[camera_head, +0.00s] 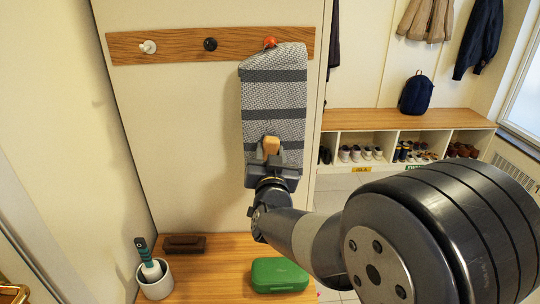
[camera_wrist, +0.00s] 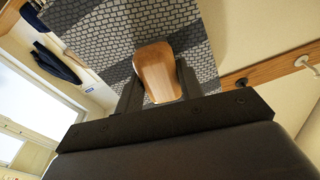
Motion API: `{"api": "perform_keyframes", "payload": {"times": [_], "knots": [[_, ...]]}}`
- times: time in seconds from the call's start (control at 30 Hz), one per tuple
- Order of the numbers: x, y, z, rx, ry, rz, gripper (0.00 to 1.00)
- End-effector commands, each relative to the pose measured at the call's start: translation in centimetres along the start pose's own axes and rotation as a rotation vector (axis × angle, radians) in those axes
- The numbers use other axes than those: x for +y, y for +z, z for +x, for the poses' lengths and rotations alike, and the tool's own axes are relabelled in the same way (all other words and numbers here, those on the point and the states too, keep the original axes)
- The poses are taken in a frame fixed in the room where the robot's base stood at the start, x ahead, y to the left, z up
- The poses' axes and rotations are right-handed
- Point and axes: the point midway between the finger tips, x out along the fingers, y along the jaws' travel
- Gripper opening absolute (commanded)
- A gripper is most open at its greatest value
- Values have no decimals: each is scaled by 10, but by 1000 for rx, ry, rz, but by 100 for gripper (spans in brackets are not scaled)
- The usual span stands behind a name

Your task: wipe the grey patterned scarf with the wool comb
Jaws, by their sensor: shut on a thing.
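The grey patterned scarf (camera_head: 262,100) with darker bands hangs from the orange peg (camera_head: 270,42) on the wooden rail. It fills the upper part of the wrist view (camera_wrist: 120,35). My gripper (camera_head: 271,160) is in front of the scarf's lower part and is shut on a wooden piece, which I take to be the wool comb (camera_head: 271,146). In the wrist view the comb's wooden end (camera_wrist: 158,72) shows between the two dark fingers. The comb's working side is hidden, and I cannot tell whether it touches the cloth.
The rail (camera_head: 185,47) also bears a white peg (camera_head: 148,47) and a black peg (camera_head: 210,44). Below, the wooden bench (camera_head: 215,270) holds a white cup (camera_head: 155,281) with a green-handled brush, a brown brush (camera_head: 185,244) and a green case (camera_head: 279,275). Shoe cubbies (camera_head: 385,137) stand behind right.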

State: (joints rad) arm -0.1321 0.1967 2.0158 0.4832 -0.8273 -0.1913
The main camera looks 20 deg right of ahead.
Motion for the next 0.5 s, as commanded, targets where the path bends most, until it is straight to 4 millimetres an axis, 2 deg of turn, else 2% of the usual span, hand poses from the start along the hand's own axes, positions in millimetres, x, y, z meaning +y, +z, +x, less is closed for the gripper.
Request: {"api": "perform_keyframes", "payload": {"times": [0.03, 0.2, 0.5], "knots": [[-2, -8, 1, 2, 0, 1, 18], [-5, -22, 1, 1, -1, 1, 18], [-7, -34, 3, 2, -1, 0, 18]]}}
